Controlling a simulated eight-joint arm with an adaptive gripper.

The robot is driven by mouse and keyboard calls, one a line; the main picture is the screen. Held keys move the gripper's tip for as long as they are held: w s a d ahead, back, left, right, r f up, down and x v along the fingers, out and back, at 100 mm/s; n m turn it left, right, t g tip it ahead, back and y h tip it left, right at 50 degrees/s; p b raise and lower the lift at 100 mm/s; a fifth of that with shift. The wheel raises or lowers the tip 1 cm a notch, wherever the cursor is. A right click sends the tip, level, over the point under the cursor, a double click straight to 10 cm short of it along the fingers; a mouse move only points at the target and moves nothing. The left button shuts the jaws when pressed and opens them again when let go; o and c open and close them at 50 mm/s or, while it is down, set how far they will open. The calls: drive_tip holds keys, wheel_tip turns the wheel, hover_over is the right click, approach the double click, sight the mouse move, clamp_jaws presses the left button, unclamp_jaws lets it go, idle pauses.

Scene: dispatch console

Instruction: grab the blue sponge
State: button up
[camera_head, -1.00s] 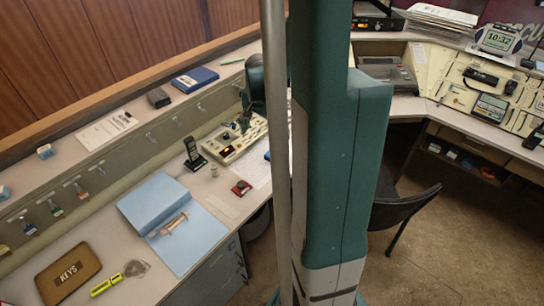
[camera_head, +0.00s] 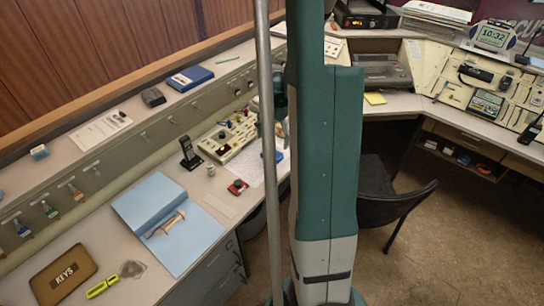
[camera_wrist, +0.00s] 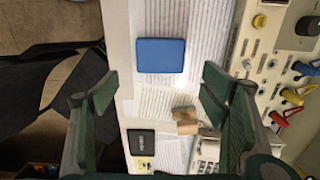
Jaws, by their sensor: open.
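A flat blue rectangular block (camera_wrist: 161,55), which looks like the blue sponge, lies on printed paper in the upper middle of the wrist view. In the head view, a small blue bit (camera_head: 278,156) shows beside my column, probably the same block; the rest is hidden. My gripper (camera_wrist: 162,95) is open and empty, with its two green fingers wide apart above the desk. The block is between the finger lines but farther up the picture, not touched. In the head view my gripper is mostly hidden behind my column.
A console with knobs and coloured levers (camera_wrist: 285,90) stands right of the block. Brown wooden pieces (camera_wrist: 185,120) and a black box (camera_wrist: 141,142) lie below it. The desk edge and floor are to the left. A blue binder (camera_head: 150,200) lies farther left in the head view.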

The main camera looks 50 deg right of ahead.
sight(274, 151)
drive_tip(key=shift+f, duration=1.25)
drive_tip(key=shift+f+b, duration=0.9)
drive_tip(key=shift+f, duration=1.75)
drive_tip(key=shift+c, duration=0.6)
drive_tip(key=c, duration=0.8)
